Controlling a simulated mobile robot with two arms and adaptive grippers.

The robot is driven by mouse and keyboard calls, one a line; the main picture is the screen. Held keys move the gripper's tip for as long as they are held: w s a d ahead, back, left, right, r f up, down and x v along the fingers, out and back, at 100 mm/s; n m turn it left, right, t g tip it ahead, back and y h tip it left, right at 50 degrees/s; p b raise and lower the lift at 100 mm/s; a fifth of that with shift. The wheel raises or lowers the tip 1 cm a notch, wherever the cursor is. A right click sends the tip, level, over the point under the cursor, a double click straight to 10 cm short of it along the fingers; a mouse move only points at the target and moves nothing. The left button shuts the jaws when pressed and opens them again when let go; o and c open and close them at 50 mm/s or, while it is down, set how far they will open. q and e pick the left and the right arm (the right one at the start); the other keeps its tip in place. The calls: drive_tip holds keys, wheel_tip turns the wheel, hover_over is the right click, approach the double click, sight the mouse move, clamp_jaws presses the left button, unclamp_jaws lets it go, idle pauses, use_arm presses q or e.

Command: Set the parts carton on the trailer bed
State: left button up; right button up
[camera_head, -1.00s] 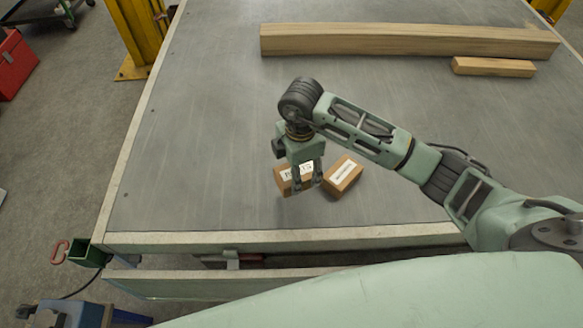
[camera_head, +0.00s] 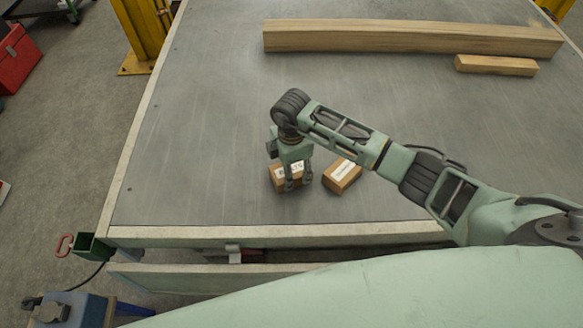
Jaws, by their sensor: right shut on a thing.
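The parts carton (camera_head: 282,183) is a small brown box with a white label reading partly as "PARTS". My right gripper (camera_head: 298,184) points down and is shut on it, its fingers covering part of the carton. The carton is at or just above the grey trailer bed (camera_head: 200,150), near the front edge; I cannot tell whether it touches the bed. A second brown carton (camera_head: 343,177) with a white label lies on the bed just to the right, tilted in heading. My left gripper is not in view.
A long wooden beam (camera_head: 410,40) and a short wood block (camera_head: 495,65) lie at the back of the bed. A yellow post (camera_head: 140,35) stands at the left edge. A red box (camera_head: 18,58) is at the far left. The left part of the bed is clear.

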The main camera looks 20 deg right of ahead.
drive_tip(key=o, duration=1.4)
drive_tip(key=shift+f, duration=0.1)
wheel_tip(320, 180, up, 12)
drive_tip(key=shift+b, duration=0.35)
